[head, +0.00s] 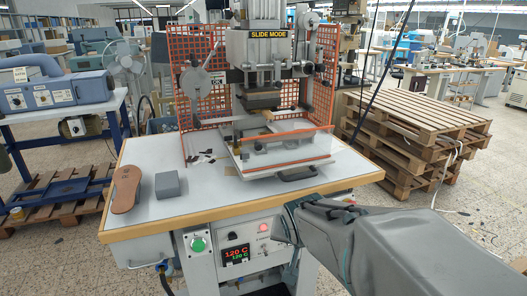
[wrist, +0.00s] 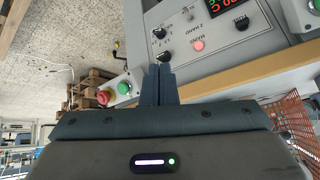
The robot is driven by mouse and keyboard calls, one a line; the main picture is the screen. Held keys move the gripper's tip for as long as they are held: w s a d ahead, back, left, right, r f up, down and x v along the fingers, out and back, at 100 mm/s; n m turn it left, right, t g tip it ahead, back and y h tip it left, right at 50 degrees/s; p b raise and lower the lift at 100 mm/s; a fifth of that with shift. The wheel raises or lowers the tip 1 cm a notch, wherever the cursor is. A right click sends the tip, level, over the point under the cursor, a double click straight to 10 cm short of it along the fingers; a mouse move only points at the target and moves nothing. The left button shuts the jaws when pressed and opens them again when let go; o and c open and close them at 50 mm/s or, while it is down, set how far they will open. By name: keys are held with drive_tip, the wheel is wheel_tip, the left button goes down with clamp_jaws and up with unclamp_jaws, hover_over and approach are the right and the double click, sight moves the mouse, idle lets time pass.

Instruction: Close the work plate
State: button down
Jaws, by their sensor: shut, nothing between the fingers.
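The work plate (head: 262,172) is a pale flat slide on the foil stamping machine (head: 265,45), below the press head. It sticks out toward the front of the table, with a dark handle (head: 298,174) at its front edge. A clear panel with orange edges (head: 287,136) stands above it. My gripper (wrist: 158,72) is shut and empty in the wrist view, its two dark fingers together in front of the control panel. In the head view my arm comes from the lower right, its end below the table's front edge and apart from the handle. The fingertips are hard to make out there.
The white table (head: 215,198) has a wooden edge. A brown sole (head: 125,188) and a grey block (head: 167,185) lie at its left. Orange mesh guards (head: 325,60) flank the press. The control panel (wrist: 205,35) with knobs is close to my fingers. Pallets (head: 420,125) stand right.

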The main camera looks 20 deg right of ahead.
drive_tip(key=w+d+r+m+t+h, duration=0.1)
drive_tip(key=w+d+r+m+t, duration=0.2)
drive_tip(key=w+d+m+t, duration=0.4)
drive_tip(key=m+t+y+p, duration=0.2)
drive_tip(key=m+t+y, duration=0.2)
drive_tip(key=m, duration=0.1)
approach(298, 152)
drive_tip(key=w+p, duration=0.1)
drive_tip(key=w, duration=0.6)
